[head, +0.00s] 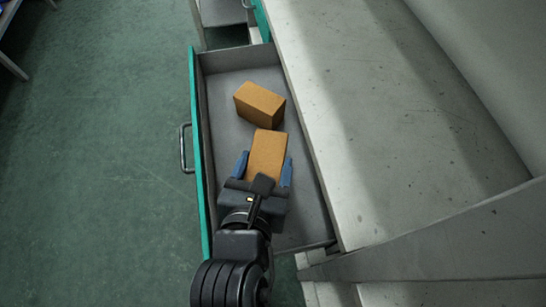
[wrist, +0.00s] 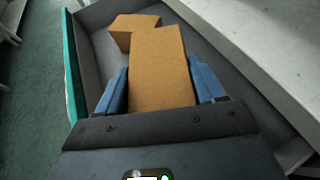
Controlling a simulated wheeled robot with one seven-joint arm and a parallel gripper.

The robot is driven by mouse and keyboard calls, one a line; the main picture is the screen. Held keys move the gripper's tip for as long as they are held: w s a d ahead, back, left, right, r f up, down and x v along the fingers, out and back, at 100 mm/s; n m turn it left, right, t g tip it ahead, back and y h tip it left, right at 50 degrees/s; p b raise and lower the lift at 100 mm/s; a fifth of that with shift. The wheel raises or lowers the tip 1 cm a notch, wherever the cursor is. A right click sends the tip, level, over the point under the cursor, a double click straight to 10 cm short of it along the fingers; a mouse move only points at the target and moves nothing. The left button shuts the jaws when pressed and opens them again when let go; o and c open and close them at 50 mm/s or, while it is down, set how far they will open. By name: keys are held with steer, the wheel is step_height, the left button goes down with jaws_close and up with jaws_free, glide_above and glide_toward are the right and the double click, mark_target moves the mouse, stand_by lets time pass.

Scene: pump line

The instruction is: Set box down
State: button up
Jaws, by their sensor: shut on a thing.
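My gripper (head: 265,170) has its two blue fingers shut on a brown box (head: 269,150), over the open drawer (head: 308,212). In the wrist view the held box (wrist: 160,70) stands between the blue fingers and points away from my gripper. A second brown box (head: 260,103) lies in the drawer just beyond the held one. In the wrist view this second box (wrist: 133,26) is partly hidden behind the held box. I cannot tell whether the held box touches the drawer floor or the second box.
The drawer has a green front (head: 196,130) with a metal handle (head: 186,148) on the left. A grey worktop (head: 380,120) lies to the right above the drawer. The drawer floor is bare beyond the second box and to the right. Open green floor (head: 90,150) lies left.

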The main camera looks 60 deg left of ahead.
steer(key=x, duration=0.4)
steer(key=shift+w+d+f, duration=0.2)
steer(key=shift+f, duration=2.1)
steer(key=shift+f, duration=0.2)
steer(key=o, duration=1.2)
steer(key=shift+r, duration=0.2)
steer(key=v, duration=1.2)
